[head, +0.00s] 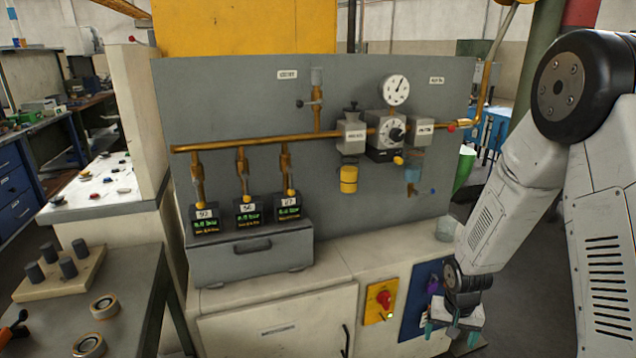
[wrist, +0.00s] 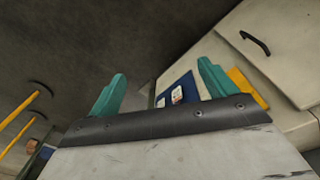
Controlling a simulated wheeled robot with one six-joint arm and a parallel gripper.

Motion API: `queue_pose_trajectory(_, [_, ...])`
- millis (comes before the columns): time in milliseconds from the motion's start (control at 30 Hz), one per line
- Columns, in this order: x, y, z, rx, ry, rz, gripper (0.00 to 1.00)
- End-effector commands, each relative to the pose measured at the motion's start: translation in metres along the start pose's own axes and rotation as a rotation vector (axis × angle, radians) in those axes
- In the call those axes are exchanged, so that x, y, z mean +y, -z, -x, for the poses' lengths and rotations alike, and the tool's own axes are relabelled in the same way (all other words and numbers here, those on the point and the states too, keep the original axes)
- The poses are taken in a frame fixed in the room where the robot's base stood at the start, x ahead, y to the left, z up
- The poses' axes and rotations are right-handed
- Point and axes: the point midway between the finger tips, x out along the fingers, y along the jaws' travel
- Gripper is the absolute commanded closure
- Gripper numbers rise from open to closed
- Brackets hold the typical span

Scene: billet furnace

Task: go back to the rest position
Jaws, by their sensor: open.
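My gripper (head: 453,331) hangs low at the lower right of the head view, in front of the blue panel on the cabinet front. Its teal fingers are spread apart with nothing between them. In the wrist view my gripper (wrist: 160,95) also shows as two separated teal fingers above a dark bar. Beyond them are the dark floor (wrist: 80,40) and the cabinet (wrist: 270,40). My arm comes down from the right side of the head view, bent at the elbow.
The cabinet (head: 280,322) carries a red rotary switch on a yellow plate (head: 380,296) and a blue panel (head: 418,300) close to my gripper. Above stand a grey board (head: 230,100) with brass pipes and a gauge (head: 396,89). A side table (head: 130,290) stands left.

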Motion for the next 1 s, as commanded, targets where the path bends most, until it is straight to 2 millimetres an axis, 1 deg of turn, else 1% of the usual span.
queue_pose_trajectory(33, [0.003,-0.009,0.028,-0.022,-0.013,0.025,0.16])
queue_pose_trajectory(67, [0.005,-0.016,0.041,-0.041,-0.021,0.04,0.16])
queue_pose_trajectory(100, [0.008,-0.025,0.059,-0.066,-0.029,0.06,0.16])
queue_pose_trajectory(167, [0.011,-0.04,0.086,-0.1,-0.039,0.089,0.16])
queue_pose_trajectory(200, [0.013,-0.051,0.103,-0.122,-0.043,0.108,0.16])
queue_pose_trajectory(267, [0.016,-0.067,0.128,-0.152,-0.047,0.135,0.16])
queue_pose_trajectory(300, [0.018,-0.078,0.144,-0.168,-0.046,0.15,0.16])
queue_pose_trajectory(367, [0.021,-0.096,0.168,-0.193,-0.045,0.175,0.16])
queue_pose_trajectory(400, [0.022,-0.107,0.182,-0.206,-0.043,0.189,0.16])
queue_pose_trajectory(500, [0.026,-0.136,0.217,-0.231,-0.033,0.225,0.16])
queue_pose_trajectory(600, [0.03,-0.165,0.247,-0.242,-0.02,0.255,0.16])
queue_pose_trajectory(700, [0.034,-0.192,0.274,-0.234,-0.004,0.278,0.16])
queue_pose_trajectory(800, [0.037,-0.216,0.295,-0.204,0.014,0.289,0.16])
queue_pose_trajectory(900, [0.039,-0.234,0.312,-0.143,0.031,0.292,0.16])
queue_pose_trajectory(1000, [0.04,-0.243,0.326,-0.059,0.047,0.296,0.16])
